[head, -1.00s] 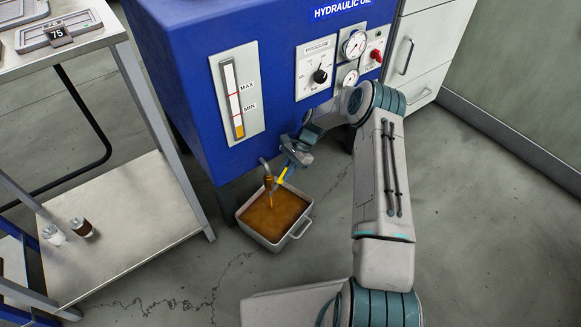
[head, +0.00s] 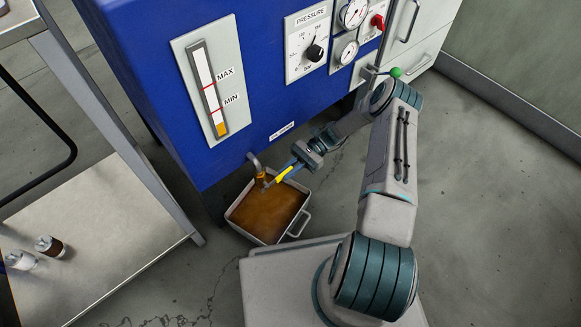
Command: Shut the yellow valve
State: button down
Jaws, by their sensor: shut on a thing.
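The yellow valve handle (head: 285,173) sticks out to the upper right from a brass valve body (head: 261,175) on the tank's drain pipe (head: 254,160). My gripper (head: 295,166) comes in from the right and is shut on the outer end of the yellow handle, hiding that end. A grey tray (head: 295,215) of brown oil stands on the floor under the spout. No clear stream of oil shows between spout and tray.
The blue tank (head: 165,110) stands behind, with a level gauge (head: 208,90) low near MIN and a pressure panel (head: 307,45). A green knob (head: 396,72) shows behind my arm. A metal table (head: 110,220) stands at left. Floor at right is clear.

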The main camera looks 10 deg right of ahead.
jog(key=shift+w+f+y+b, duration=0.1)
jog(key=shift+f+y+b, duration=0.2)
jog(key=shift+f+b, duration=0.3)
jog(key=shift+r+g, duration=0.1)
jog(key=shift+g, duration=0.2)
jog(key=c, duration=1.7)
grip_release()
jog(key=v, duration=1.3)
jog(key=shift+w+d, duration=0.1)
jog(key=shift+d, duration=0.25)
